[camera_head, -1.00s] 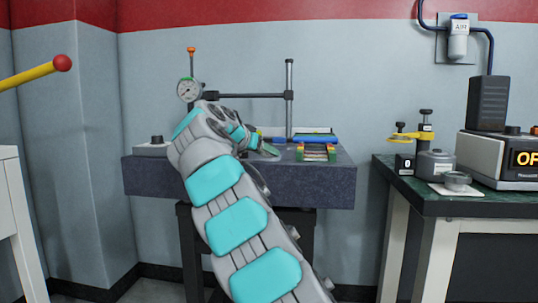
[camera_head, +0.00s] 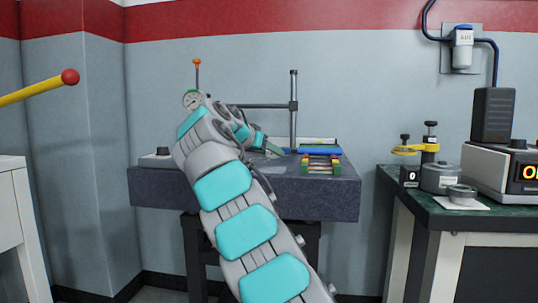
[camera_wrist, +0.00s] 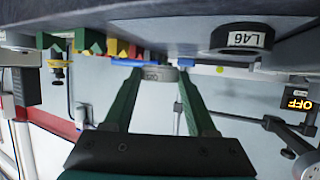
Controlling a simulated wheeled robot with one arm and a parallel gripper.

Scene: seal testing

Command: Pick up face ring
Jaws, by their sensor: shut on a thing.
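My gripper (camera_wrist: 156,88) shows in the wrist view with its two green fingers shut on a grey ring, the face ring (camera_wrist: 155,74), which bears a small label too blurred to read. The ring sits between the fingertips, near the edge of the dark stone surface plate (camera_wrist: 180,28), which appears upside down at the top. I cannot tell whether the ring touches the plate. In the head view my gripper (camera_head: 274,149) is over the surface plate (camera_head: 300,196), and the ring cannot be made out there.
A dark cylinder marked L46 (camera_wrist: 241,39) stands on the plate beside my gripper. Coloured stepped blocks (camera_head: 321,163), a blue tray (camera_head: 318,151) and a dial gauge (camera_head: 193,99) on a stand (camera_head: 294,120) are close by. A green-topped bench (camera_head: 440,205) stands at right.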

